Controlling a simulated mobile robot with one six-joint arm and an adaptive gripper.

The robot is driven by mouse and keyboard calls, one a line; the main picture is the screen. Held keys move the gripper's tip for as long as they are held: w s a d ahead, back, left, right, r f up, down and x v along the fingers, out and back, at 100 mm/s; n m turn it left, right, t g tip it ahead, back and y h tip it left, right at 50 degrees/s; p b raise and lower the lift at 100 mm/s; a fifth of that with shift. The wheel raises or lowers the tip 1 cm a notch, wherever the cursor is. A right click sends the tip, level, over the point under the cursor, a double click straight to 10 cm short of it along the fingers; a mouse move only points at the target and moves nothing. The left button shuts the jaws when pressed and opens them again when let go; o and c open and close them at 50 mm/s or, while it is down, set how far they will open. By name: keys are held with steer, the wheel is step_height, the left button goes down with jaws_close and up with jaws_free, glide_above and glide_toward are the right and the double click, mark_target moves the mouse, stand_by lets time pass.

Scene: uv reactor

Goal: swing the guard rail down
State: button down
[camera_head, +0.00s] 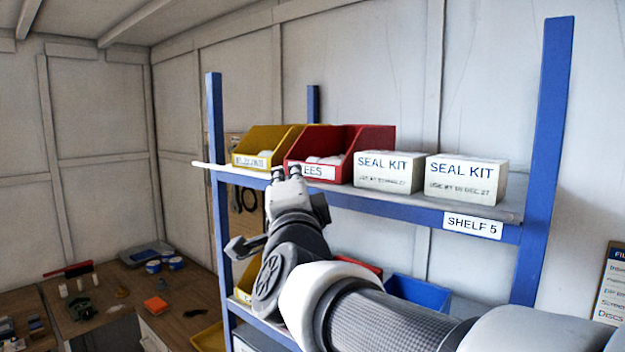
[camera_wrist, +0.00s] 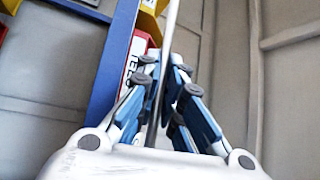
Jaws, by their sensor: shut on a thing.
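The guard rail shows in the wrist view as a thin pale rod (camera_wrist: 171,28). It runs from the top edge of the picture down between my fingers. My gripper (camera_wrist: 165,78) is shut on the rod. In the head view my gripper (camera_head: 287,172) is at the front edge of the upper shelf, in front of the red bin. A thin pale bar end (camera_head: 205,166) sticks out past the left blue post at shelf height; it looks like the same rail. My gripper and arm hide part of the shelf front, so I cannot tell where the rail is hinged.
The upper shelf (camera_head: 410,198) holds a yellow bin (camera_head: 262,142), a red bin (camera_head: 340,150) and two Seal Kit boxes (camera_head: 388,172). Blue posts (camera_head: 545,150) stand at both ends. More bins sit lower down. A cluttered workbench (camera_head: 130,290) is at the lower left.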

steer(key=c, duration=1.7)
jaws_free()
steer(key=shift+s, duration=0.1)
